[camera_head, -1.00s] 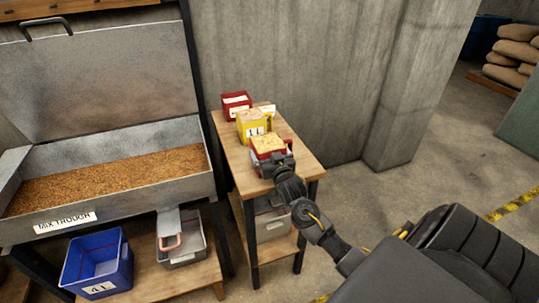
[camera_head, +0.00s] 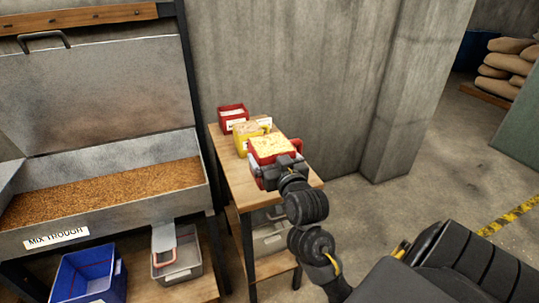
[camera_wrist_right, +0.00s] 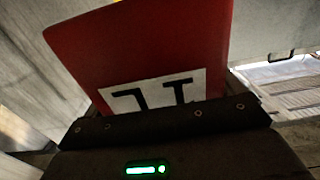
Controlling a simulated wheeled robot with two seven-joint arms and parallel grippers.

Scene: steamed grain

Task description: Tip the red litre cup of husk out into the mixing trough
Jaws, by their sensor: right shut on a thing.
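The red litre cup (camera_head: 258,162) is full of pale husk and is upright over the near end of the small wooden table. My right gripper (camera_head: 277,167) is shut on its near side. In the right wrist view the cup's red wall (camera_wrist_right: 140,45) and part of its white label fill the space beyond the dark jaws (camera_wrist_right: 170,118). The cup looks raised a little off the table, but its base is hidden. The mixing trough (camera_head: 130,215) stands to the left, with brown grain in it and its lid up. My left gripper is out of view.
A yellow tub (camera_head: 241,142) and another red tub (camera_head: 232,112) stand behind the cup on the table (camera_head: 223,160). A blue bin (camera_head: 85,280) and a grey bin (camera_head: 178,265) sit below the trough. A concrete wall (camera_head: 300,70) stands behind.

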